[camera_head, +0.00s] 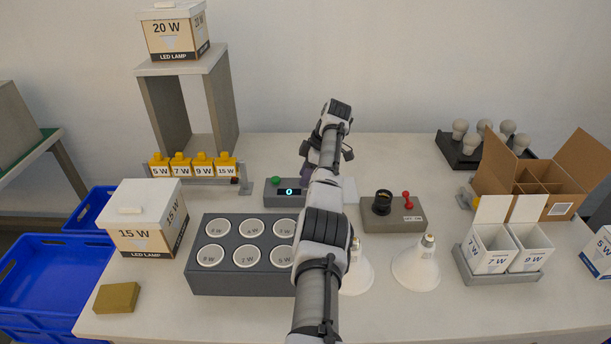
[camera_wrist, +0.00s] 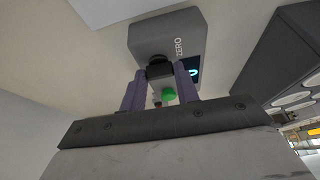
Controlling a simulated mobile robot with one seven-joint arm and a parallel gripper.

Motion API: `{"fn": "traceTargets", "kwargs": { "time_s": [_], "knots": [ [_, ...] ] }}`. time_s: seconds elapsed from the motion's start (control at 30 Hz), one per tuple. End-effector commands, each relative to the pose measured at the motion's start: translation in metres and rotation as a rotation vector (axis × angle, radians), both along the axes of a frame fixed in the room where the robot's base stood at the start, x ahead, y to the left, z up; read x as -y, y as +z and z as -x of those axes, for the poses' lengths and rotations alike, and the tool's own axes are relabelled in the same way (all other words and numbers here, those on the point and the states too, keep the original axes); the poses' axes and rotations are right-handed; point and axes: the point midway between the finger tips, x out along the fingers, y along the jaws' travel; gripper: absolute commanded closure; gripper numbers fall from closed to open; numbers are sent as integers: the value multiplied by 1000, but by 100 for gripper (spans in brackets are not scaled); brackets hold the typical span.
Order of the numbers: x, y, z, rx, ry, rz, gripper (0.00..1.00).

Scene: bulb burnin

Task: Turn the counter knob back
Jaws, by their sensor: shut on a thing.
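The counter (camera_head: 284,199) is a grey box near the middle of the table, with a green button and a lit display that reads 0. In the wrist view the counter (camera_wrist: 165,33) carries the word ZERO beside its dark knob (camera_wrist: 158,68). My gripper (camera_wrist: 158,80) has its two purple fingers on either side of the knob and is shut on it. In the head view my gripper (camera_head: 306,174) is at the counter's right end, where my arm hides the knob and part of the box.
A grey block with several round holes (camera_head: 198,277) stands in front of the counter. A grey box with a black socket and red lever (camera_head: 395,222) is to its right. Two white reflector bulbs, one the right bulb (camera_head: 416,266), stand nearby. Yellow-topped bins (camera_head: 193,167) are behind left.

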Motion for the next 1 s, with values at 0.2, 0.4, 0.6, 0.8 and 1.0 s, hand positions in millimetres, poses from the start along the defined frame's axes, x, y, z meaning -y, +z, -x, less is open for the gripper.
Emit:
{"fn": "traceTargets", "kwargs": {
  "time_s": [0.2, 0.4, 0.6, 0.8, 1.0],
  "knots": [
    [-1, 1, -1, 2, 32, -2, 92],
    [-1, 2, -1, 2, 35, -2, 92],
    [-1, 2, -1, 3, 34, -2, 65],
    [-1, 1, -1, 2, 33, -1, 47],
    [0, 1, -1, 1, 32, -1, 47]
  ]
}}
